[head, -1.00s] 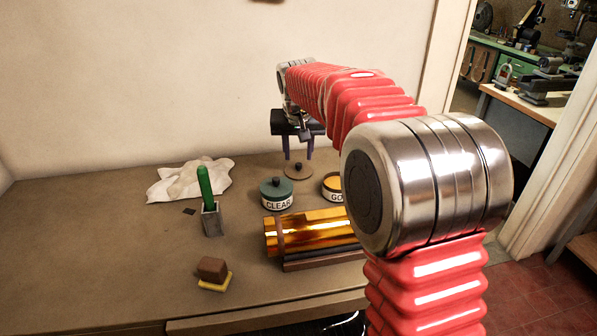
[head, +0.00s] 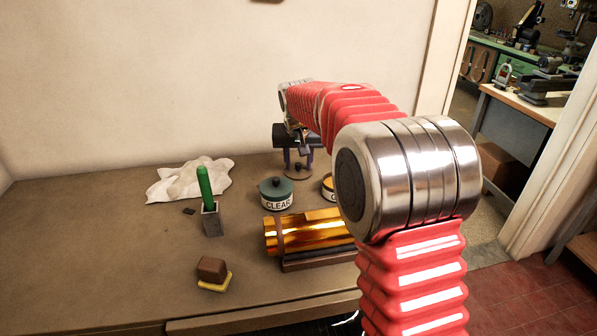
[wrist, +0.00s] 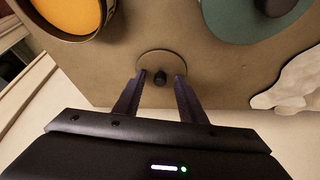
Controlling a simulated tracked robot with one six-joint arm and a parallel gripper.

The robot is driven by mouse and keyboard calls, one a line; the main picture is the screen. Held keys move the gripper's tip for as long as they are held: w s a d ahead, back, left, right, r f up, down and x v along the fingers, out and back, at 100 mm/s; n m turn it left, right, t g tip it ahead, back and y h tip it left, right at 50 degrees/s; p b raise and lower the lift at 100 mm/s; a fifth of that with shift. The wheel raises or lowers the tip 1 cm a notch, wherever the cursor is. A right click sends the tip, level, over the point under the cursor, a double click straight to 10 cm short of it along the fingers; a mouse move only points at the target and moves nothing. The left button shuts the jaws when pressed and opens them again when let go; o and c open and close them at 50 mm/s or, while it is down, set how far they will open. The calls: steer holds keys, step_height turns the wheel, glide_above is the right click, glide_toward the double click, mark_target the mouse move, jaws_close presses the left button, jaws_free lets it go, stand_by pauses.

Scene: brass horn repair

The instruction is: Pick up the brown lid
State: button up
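The brown lid (head: 299,172) is a flat round disc with a dark knob, lying on the bench behind the pots. It also shows in the wrist view (wrist: 176,62), its knob between the fingertips. My gripper (head: 298,165) is low over the lid, with its fingers apart on either side of the knob. In the wrist view my gripper (wrist: 160,75) is open, with a gap visible between each finger and the knob. The fingers hide part of the lid's near side.
A teal-lidded pot marked CLEAR (head: 276,194) and an orange-filled pot (head: 328,186) stand in front of the lid. A brass tube (head: 300,231) lies on a cradle nearer. A crumpled white cloth (head: 190,180), a green-handled tool (head: 205,188) and a brown block (head: 211,268) are left.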

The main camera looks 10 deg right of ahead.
stand_by(0.4)
jaws_close()
